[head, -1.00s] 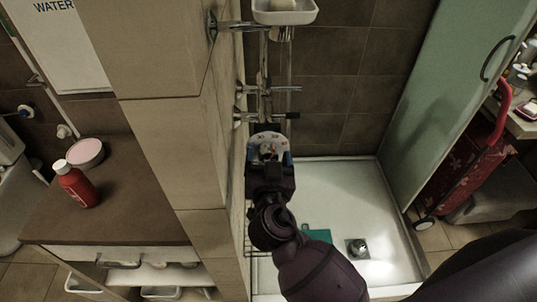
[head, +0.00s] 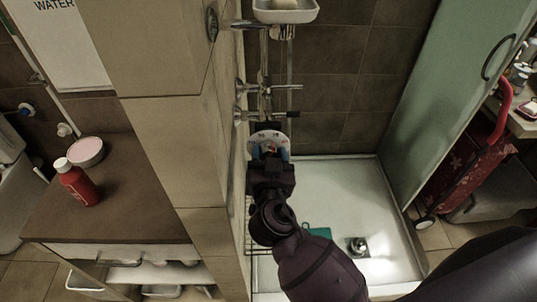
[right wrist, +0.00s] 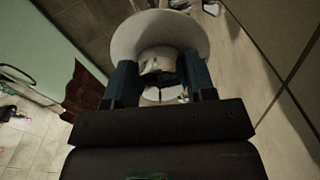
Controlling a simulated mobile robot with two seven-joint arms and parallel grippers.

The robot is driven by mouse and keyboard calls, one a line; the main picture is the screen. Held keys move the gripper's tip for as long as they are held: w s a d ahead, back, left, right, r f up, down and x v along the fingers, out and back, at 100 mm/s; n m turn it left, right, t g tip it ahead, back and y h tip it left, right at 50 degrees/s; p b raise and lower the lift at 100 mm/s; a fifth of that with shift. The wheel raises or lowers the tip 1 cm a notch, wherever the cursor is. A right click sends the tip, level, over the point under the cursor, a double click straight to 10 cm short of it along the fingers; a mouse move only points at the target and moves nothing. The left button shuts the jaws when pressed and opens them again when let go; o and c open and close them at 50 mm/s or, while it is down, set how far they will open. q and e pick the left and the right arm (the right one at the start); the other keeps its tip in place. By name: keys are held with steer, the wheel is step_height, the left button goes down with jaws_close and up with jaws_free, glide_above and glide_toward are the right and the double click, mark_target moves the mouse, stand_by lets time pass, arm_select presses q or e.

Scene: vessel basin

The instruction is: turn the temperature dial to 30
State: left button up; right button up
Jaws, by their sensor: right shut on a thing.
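The temperature dial has a pale round plate (head: 262,137) with small markings on the shower wall, below the taps. I cannot read a number or pointer on it. In the right wrist view, the plate (right wrist: 160,30) stands behind a shiny metal knob (right wrist: 158,62). My right gripper (head: 271,154) reaches up to the dial from below. Its two blue fingers (right wrist: 161,80) are shut on the knob, one on each side. They hide part of the dial in the head view. My left gripper is not in view.
Metal taps and pipes (head: 264,88) stick out just above the dial. A tiled pillar (head: 180,150) stands close on the left. The white shower tray (head: 345,205) is open below. A green door (head: 440,110) and a red trolley (head: 465,165) are at the right.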

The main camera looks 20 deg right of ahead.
steer(key=n, duration=0.7)
steer(key=shift+p, duration=0.3)
steer(key=shift+n, duration=0.7)
steer(key=o, duration=0.9)
steer(key=shift+o, duration=0.2)
steer(key=shift+s, duration=0.1)
